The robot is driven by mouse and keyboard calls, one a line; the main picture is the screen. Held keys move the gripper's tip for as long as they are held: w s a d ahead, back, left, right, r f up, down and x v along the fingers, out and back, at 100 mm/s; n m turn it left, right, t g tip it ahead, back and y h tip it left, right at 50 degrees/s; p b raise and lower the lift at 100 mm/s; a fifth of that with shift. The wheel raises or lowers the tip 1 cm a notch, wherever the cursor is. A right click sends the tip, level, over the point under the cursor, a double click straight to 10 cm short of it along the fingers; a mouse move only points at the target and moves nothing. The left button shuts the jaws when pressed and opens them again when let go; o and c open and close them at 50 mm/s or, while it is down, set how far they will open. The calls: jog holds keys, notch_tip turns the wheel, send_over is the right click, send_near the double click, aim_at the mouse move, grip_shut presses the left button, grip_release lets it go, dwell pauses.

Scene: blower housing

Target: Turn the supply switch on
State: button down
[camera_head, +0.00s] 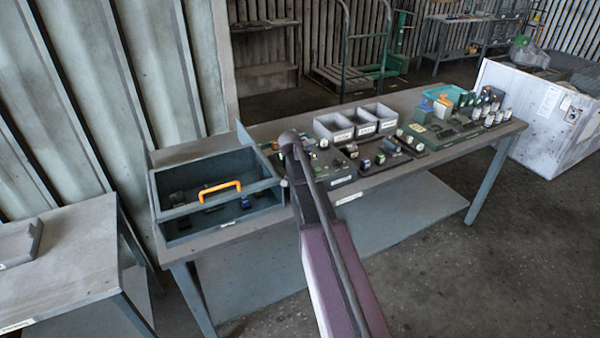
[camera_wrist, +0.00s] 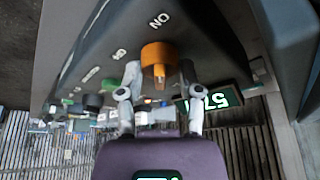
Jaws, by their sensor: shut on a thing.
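In the wrist view an orange knob (camera_wrist: 157,56) sits on a dark sloped panel (camera_wrist: 100,38), and I take it for the supply switch. The word ON is printed on the panel above it and appears upside down; a smaller, blurred label is to its left. My gripper (camera_wrist: 159,82) has one finger on each side of the knob and is shut on it. I cannot tell which label the knob points to. In the head view my arm covers the middle of the bench, and the knob and my fingertips cannot be made out.
A lit green display (camera_wrist: 212,100) is right of the knob in the wrist view. On the bench (camera_head: 400,180) stand a dark box with an orange handle (camera_head: 220,187), three grey bins (camera_head: 331,127) and several small parts. A white crate (camera_head: 545,110) stands at the right. The front floor is clear.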

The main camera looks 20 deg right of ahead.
jog(key=shift+w+d+m, duration=0.1)
jog(key=shift+w+m, duration=0.1)
jog(key=shift+m, duration=0.2)
jog(key=shift+c, duration=1.3)
grip_release()
jog(key=shift+f, duration=0.1)
jog(key=shift+s, duration=0.1)
